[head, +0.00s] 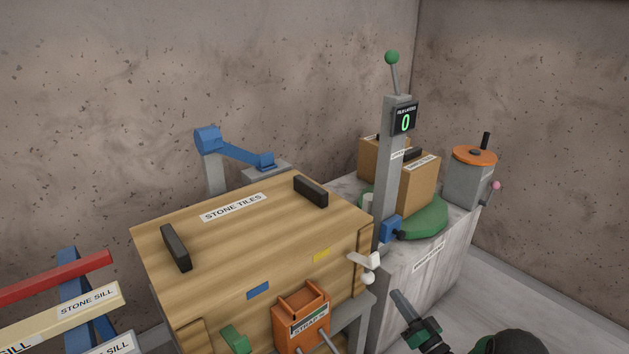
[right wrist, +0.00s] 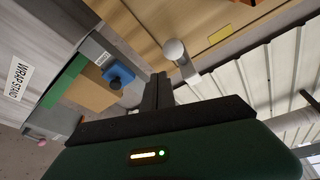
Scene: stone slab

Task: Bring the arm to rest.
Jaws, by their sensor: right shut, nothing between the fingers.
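My right gripper (head: 405,302) comes in at the lower right of the head view, in front of the grey wrap stand. Its dark fingers are shut and empty. In the right wrist view the closed fingers (right wrist: 158,90) point up the picture, beside a white rounded knob (right wrist: 175,50). In the head view this knob (head: 368,278) sits at the right side of the crate, left of the fingertips. I cannot tell whether the fingers touch anything. My left gripper does not show in either view.
A wooden crate labelled stone tiles (head: 270,245) fills the middle. An orange strap holder (head: 300,320) stands at its front. A grey post (head: 392,170) with a display reading 0 rises beside the wrap stand (head: 425,275). Sill pieces (head: 60,320) lie at the left. Open floor (head: 520,300) shows at the right.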

